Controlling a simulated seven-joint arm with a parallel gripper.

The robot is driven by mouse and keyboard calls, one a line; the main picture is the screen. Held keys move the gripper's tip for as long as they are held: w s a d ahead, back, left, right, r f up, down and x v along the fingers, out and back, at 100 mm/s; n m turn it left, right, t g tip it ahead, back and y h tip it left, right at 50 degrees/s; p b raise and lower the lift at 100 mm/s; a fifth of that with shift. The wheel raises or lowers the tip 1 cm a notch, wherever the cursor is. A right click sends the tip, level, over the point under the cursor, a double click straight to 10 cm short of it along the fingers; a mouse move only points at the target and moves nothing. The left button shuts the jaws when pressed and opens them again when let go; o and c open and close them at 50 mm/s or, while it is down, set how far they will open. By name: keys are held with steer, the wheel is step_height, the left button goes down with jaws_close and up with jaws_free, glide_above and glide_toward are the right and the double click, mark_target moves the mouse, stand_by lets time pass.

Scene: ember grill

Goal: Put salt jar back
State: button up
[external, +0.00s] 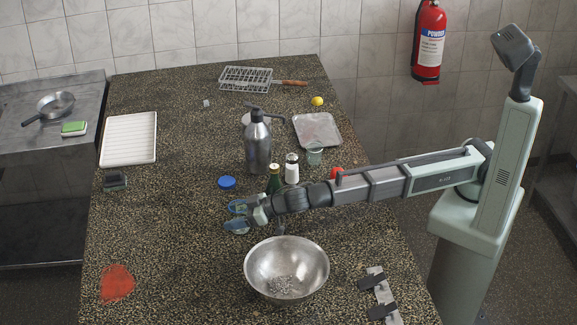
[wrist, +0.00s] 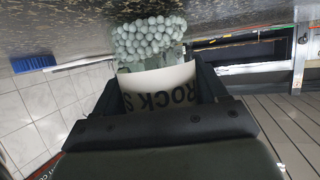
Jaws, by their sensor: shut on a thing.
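The salt jar (wrist: 158,76) fills the middle of the wrist view. It is clear glass with a pale label reading "ROCK S", and pale grains show at its end toward the counter. My gripper (external: 237,217) is shut around the jar's sides, above the left-middle of the counter. In the external view the jar is mostly hidden by the fingers. A blue lid (external: 227,182) lies on the counter just beyond my gripper; a blue thing, likely this lid, shows in the wrist view (wrist: 33,63). I cannot tell whether the jar touches the counter.
A metal bowl (external: 286,270) with grey grains stands in front of my gripper.

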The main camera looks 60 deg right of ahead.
mark_target(243, 201)
steer(key=shift+f, duration=0.1)
steer(key=o, duration=1.2)
steer(key=v, duration=0.3)
step_height(243, 201, up, 5)
steer(key=shift+r, duration=1.15)
